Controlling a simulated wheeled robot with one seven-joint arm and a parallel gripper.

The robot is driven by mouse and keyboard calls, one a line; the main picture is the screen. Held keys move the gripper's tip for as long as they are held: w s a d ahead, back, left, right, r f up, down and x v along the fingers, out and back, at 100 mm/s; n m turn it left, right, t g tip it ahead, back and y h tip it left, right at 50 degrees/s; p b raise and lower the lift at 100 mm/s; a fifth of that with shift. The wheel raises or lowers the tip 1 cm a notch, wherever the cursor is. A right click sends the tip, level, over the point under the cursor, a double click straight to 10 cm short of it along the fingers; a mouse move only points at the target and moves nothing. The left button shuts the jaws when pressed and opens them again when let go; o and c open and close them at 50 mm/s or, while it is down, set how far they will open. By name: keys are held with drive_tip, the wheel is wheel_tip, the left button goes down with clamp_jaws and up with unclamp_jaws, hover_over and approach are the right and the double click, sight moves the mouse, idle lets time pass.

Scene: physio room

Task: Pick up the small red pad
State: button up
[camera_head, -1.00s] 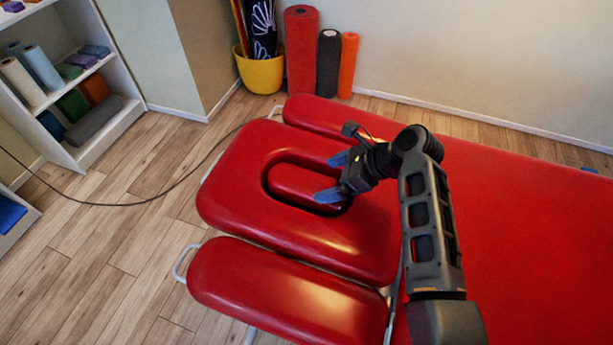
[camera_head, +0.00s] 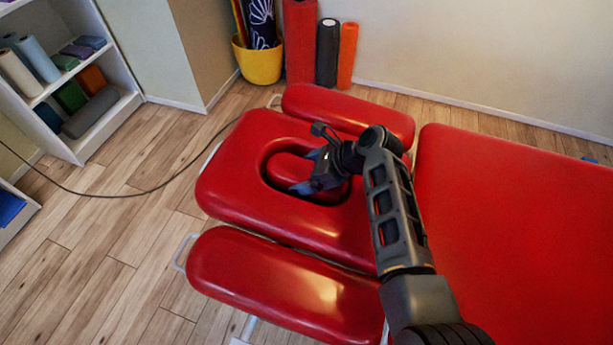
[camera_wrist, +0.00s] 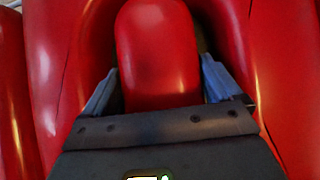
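The small red pad (camera_head: 285,168) is a rounded, glossy cushion lying in the oval opening of the red headrest (camera_head: 235,193). It also shows at the top middle of the wrist view (camera_wrist: 158,45), pointing away from my gripper. My gripper (camera_head: 307,171) is at the near right end of the pad, low over the opening. In the wrist view its blue-grey fingers (camera_wrist: 160,75) are apart, one on each side of the pad. The fingers are close to the pad's sides; I cannot tell whether they touch it. My gripper and arm hide the pad's right end.
Red side cushions (camera_head: 280,285) flank the headrest. The wide red table top (camera_head: 520,220) fills the right. A shelf (camera_head: 110,120) stands at the left, and a yellow basket (camera_head: 258,62) and foam rollers (camera_head: 327,52) stand at the back. A cable (camera_head: 130,194) crosses the floor.

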drive_tip(key=c, duration=0.6)
